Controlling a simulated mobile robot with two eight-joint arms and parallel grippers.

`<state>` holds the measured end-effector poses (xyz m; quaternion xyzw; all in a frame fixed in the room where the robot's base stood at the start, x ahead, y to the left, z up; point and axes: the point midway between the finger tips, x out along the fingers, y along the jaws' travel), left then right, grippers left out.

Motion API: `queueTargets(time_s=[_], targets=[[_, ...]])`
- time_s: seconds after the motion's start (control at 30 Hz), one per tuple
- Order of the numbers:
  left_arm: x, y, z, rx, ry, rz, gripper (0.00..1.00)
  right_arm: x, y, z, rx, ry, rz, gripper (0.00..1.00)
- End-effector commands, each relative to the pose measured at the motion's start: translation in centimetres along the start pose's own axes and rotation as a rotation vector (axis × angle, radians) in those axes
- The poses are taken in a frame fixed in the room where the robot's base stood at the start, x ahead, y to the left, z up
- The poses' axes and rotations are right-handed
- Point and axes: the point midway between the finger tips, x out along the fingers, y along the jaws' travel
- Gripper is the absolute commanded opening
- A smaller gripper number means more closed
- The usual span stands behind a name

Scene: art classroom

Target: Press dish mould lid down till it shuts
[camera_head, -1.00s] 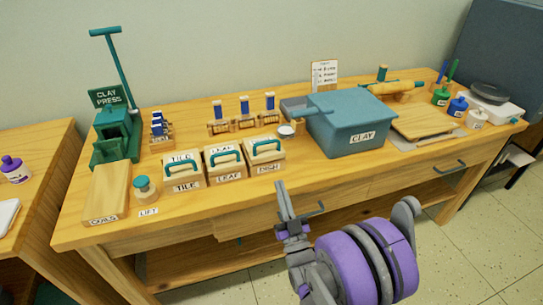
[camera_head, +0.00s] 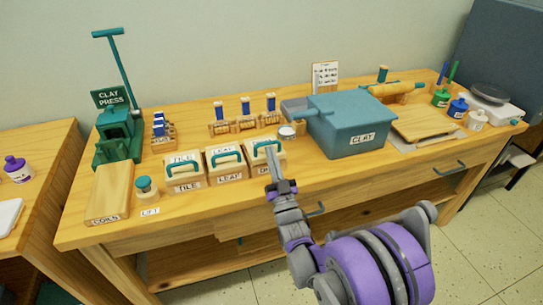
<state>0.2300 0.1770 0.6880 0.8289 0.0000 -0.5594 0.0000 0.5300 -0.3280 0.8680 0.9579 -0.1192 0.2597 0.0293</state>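The dish mould (camera_head: 256,168) is the rightmost of three wooden mould boxes on the bench, with a teal handle (camera_head: 265,146) on its pale lid (camera_head: 259,157). The lid looks level, but I cannot tell whether it is fully shut. My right gripper (camera_head: 273,155) reaches up from the lower right, its fingertips in front of the lid's right part, near the handle. The fingers look close together; whether they touch the lid is unclear. They hide part of the DISH label. My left gripper is not in view.
The tile mould (camera_head: 185,174) and leaf mould (camera_head: 224,166) stand to the left. The blue clay bin (camera_head: 350,122) stands close on the right. The coils board (camera_head: 109,193) and lift knob (camera_head: 146,188) are farther left.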

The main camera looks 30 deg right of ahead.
Motion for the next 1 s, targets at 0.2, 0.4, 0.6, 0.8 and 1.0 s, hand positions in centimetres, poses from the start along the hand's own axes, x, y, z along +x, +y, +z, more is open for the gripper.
queueTargets(time_s=[0.2,0.4,0.6,0.8,1.0], targets=[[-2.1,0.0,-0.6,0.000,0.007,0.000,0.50,0.9,0.0,-1.2,0.000,-0.065,0.000,0.00],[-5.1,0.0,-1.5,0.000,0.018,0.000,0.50,2.4,0.0,-2.2,-0.002,-0.188,0.000,0.00],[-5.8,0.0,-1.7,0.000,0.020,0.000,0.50,2.6,-0.1,-2.0,-0.003,-0.240,-0.001,0.00],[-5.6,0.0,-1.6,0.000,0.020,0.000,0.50,2.6,-0.1,-1.9,-0.003,-0.242,-0.001,0.00],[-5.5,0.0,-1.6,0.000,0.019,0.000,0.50,2.5,-0.1,-1.8,-0.003,-0.242,-0.001,0.00]])
